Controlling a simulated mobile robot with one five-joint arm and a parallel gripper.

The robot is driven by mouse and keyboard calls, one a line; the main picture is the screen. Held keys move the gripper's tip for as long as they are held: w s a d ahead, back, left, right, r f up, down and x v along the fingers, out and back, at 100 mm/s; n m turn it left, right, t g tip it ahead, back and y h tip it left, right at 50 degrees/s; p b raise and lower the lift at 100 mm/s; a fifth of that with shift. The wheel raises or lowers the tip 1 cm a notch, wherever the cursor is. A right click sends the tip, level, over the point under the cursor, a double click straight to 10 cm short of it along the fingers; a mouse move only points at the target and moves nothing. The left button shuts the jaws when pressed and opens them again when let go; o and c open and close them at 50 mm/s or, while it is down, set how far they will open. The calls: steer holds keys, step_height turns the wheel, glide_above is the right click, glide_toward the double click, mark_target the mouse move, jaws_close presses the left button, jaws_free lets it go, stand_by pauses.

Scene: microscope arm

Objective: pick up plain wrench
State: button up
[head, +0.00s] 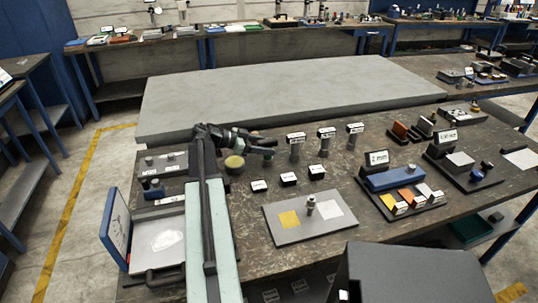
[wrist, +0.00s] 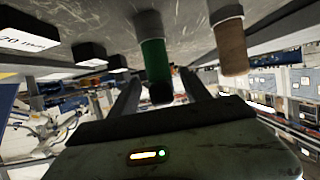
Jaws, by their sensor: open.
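I cannot make out a plain wrench in either view. My gripper (head: 271,147) is open above the left part of the dark workbench (head: 300,235) in the head view. In the wrist view its two fingers (wrist: 161,92) stand apart, with a green cylinder (wrist: 155,60) showing between them. The cylinder has a grey base and a dark end, and I cannot tell whether a finger touches it. A brown cylinder (wrist: 231,48) stands beside it, to the right and outside the fingers. In the head view the green piece is mostly hidden by my gripper.
Several grey posts with label blocks (head: 326,143) stand right of my gripper. Small label blocks (head: 288,179) lie in front, near a grey plate (head: 282,236) with yellow and white squares. A blue-lidded case (head: 118,222) is at the left. A wide grey slab (head: 290,95) lies behind.

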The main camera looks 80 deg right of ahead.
steer(key=shift+x, duration=0.85)
jaws_close()
steer(key=shift+r, duration=0.1)
